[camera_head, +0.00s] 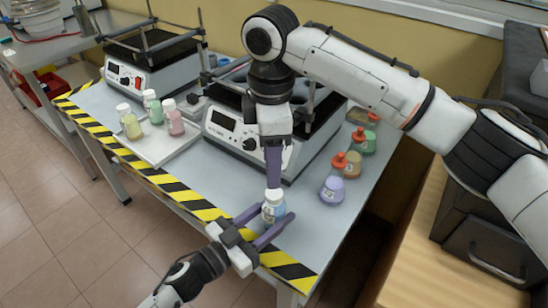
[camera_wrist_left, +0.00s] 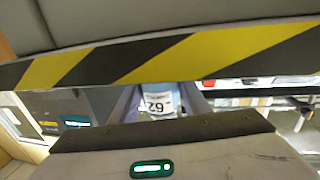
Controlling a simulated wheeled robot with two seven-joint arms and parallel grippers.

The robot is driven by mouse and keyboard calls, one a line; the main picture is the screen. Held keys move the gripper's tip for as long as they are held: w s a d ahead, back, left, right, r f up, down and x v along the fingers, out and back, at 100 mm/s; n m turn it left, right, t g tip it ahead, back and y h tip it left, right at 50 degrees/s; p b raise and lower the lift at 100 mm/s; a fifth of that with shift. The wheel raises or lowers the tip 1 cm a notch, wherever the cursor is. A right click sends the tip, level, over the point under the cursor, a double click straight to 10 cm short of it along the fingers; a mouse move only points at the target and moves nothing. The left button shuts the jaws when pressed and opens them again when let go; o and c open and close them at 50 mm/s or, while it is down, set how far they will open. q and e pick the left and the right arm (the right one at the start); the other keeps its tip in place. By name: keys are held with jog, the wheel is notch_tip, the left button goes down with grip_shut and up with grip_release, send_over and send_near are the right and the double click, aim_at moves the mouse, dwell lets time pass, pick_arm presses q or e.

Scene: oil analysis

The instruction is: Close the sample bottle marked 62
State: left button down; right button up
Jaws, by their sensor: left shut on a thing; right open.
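The sample bottle (camera_head: 272,211) stands near the front right corner of the table, pale with bluish contents and a white top (camera_head: 273,194). In the left wrist view its label (camera_wrist_left: 158,103) shows the number 62, upside down. My left gripper (camera_head: 277,211) is shut around the bottle's body from the front. My right gripper (camera_head: 273,184) points straight down over the bottle, its purple fingers right at the white top. The fingers overlap in this view, so the gap between them and the top's exact seating on the neck are hidden.
A tray (camera_head: 150,155) with several white-capped bottles lies left. A shaker device (camera_head: 240,135) is behind my right gripper, another (camera_head: 150,70) back left. Striped tape (camera_head: 190,205) marks the front edge.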

aim_at(274, 193)
jog(key=n, duration=0.5)
jog(key=shift+d+r, duration=0.25)
jog(key=shift+f, duration=4)
